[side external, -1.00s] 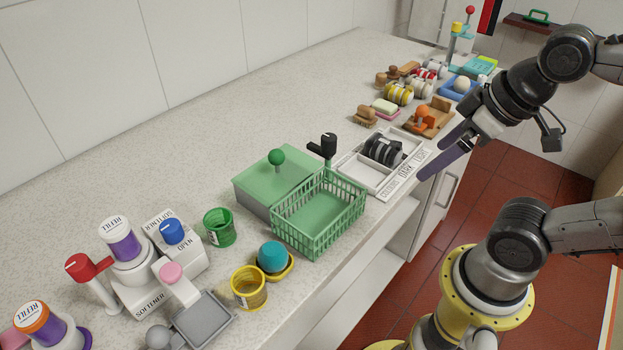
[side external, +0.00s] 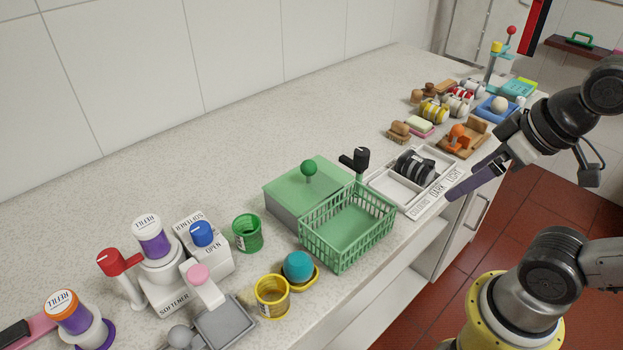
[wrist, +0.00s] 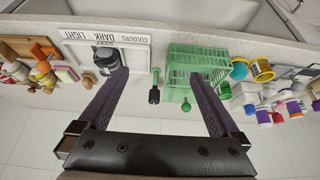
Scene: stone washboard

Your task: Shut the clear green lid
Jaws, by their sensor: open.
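The clear green lid (side external: 285,184) lies over a grey box (side external: 284,207) in the side view, with a round green knob (side external: 309,168) on top. It looks nearly level, but I cannot tell whether its edge is fully seated. In the wrist view the knob (wrist: 186,106) shows beside the green basket, which hides part of the lid. My gripper (side external: 452,194) is open and empty, near the front edge of the counter by the white tray, right of the lid and apart from it. Its fingers (wrist: 160,78) are spread wide in the wrist view.
A green basket (side external: 345,238) stands directly in front of the lidded box. A black-handled lever (side external: 361,158) rises beside the box, near the white sorting tray (side external: 428,203). Cups and softener dispensers (side external: 160,268) stand left. The counter behind the box is clear.

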